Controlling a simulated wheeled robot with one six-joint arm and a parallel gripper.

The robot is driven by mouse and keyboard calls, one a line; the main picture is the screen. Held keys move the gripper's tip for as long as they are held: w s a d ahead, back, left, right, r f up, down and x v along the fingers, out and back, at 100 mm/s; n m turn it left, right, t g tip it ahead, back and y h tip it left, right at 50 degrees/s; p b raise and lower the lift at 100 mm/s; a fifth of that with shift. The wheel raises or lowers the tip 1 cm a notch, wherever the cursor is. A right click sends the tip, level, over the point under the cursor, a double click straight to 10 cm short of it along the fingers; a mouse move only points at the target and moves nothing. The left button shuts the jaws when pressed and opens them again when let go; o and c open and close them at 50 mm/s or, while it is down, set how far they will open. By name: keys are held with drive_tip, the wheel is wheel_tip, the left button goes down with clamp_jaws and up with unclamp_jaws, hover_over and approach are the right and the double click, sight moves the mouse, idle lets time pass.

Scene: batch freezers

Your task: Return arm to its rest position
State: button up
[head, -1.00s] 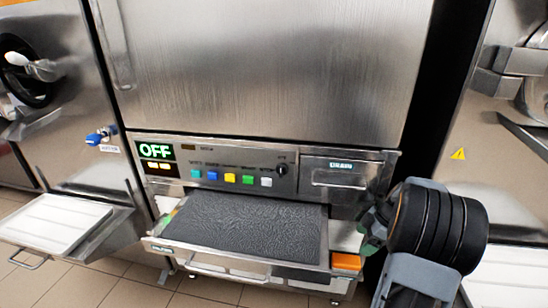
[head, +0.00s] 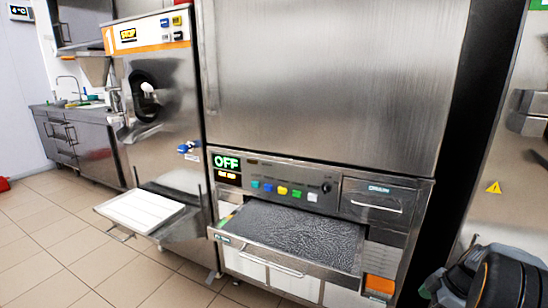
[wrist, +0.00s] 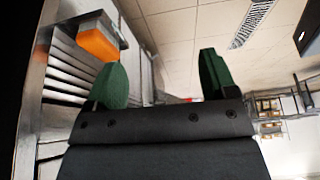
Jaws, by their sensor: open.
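My gripper (wrist: 163,80) shows in the wrist view with its two green fingers apart and nothing between them. The wrist view looks out over the tiled floor, with an orange block (wrist: 98,40) on a metal edge to the left of the fingers. In the head view only dark and grey links of my arm show at the bottom right corner, and the fingers are out of sight. The arm is to the right of the freezer's pulled-out drawer with a dark textured mat (head: 300,232).
The middle freezer (head: 330,80) has a lit OFF display (head: 227,162) and coloured buttons. An orange block (head: 379,284) sits at its lower right. A batch freezer (head: 160,110) with a white tray (head: 140,211) stands left. Tiled floor (head: 50,240) is open at the left.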

drive_tip(key=s+a+r+m+h+p, duration=0.1)
drive_tip(key=a+r+m+p, duration=0.2)
drive_tip(key=a+r+p, duration=0.6)
drive_tip(key=a+r+m+h+p, duration=0.15)
drive_tip(key=a+r+p, duration=0.4)
drive_tip(key=r, duration=0.75)
drive_tip(key=s+a+r+m+p, duration=0.4)
drive_tip(key=a+r+p, duration=0.1)
drive_tip(key=r+p, duration=0.3)
drive_tip(key=s+a+r+m+t+h+p, duration=0.1)
drive_tip(key=s+a+r+m+p, duration=0.3)
drive_tip(key=r+p, duration=0.3)
wheel_tip(320, 180, up, 2)
drive_tip(key=shift+s+a+r+t+p, duration=0.15)
drive_tip(key=shift+s+a+t+p, duration=0.2)
drive_tip(key=shift+a, duration=0.35)
drive_tip(key=shift+w+h, duration=0.1)
drive_tip(key=shift+h, duration=0.15)
